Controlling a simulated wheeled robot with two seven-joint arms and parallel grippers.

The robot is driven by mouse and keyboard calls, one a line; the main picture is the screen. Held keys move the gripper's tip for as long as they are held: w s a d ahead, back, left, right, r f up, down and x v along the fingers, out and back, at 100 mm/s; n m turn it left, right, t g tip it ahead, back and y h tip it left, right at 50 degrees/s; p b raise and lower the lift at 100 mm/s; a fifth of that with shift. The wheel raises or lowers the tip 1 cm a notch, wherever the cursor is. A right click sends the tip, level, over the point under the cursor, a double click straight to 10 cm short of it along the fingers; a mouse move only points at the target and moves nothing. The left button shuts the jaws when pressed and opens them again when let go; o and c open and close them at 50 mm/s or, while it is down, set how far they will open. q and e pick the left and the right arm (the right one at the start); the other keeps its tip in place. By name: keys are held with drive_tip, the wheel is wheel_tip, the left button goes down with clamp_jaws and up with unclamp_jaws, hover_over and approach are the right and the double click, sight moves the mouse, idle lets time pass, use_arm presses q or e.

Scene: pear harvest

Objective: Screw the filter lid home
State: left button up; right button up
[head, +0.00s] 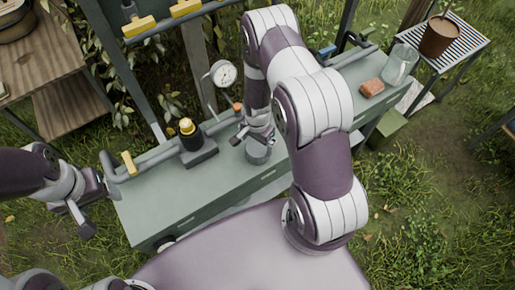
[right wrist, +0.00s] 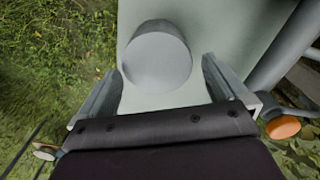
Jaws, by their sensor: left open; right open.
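A plain grey round cylinder (head: 257,152), which looks like the filter with its lid, stands on the grey-green bench just below my right gripper (head: 254,138). In the right wrist view its smooth round top (right wrist: 157,57) lies ahead of and between the two open fingers. A gap shows on each side, so the fingers do not appear to touch it. I cannot make out a seam between lid and body. My left gripper (head: 86,213) is open and empty, off the left end of the bench.
The bench top (head: 150,205) is clear at the left. A black post with a yellow top (head: 188,129), a pipe rail, a pressure gauge (head: 223,73) and an orange cap (head: 238,106) stand behind. A reddish block (head: 371,88) and a glass jar (head: 400,64) are at the right.

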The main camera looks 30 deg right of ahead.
sight(258, 146)
drive_tip(key=shift+s+f+p, duration=0.1)
drive_tip(key=shift+f+p, duration=0.2)
drive_tip(key=shift+f, duration=0.05)
wheel_tip(258, 146, down, 4)
drive_tip(key=shift+f+p, duration=0.25)
drive_tip(key=shift+p, duration=0.15)
drive_tip(key=shift+s, duration=0.1)
drive_tip(key=c, duration=0.9)
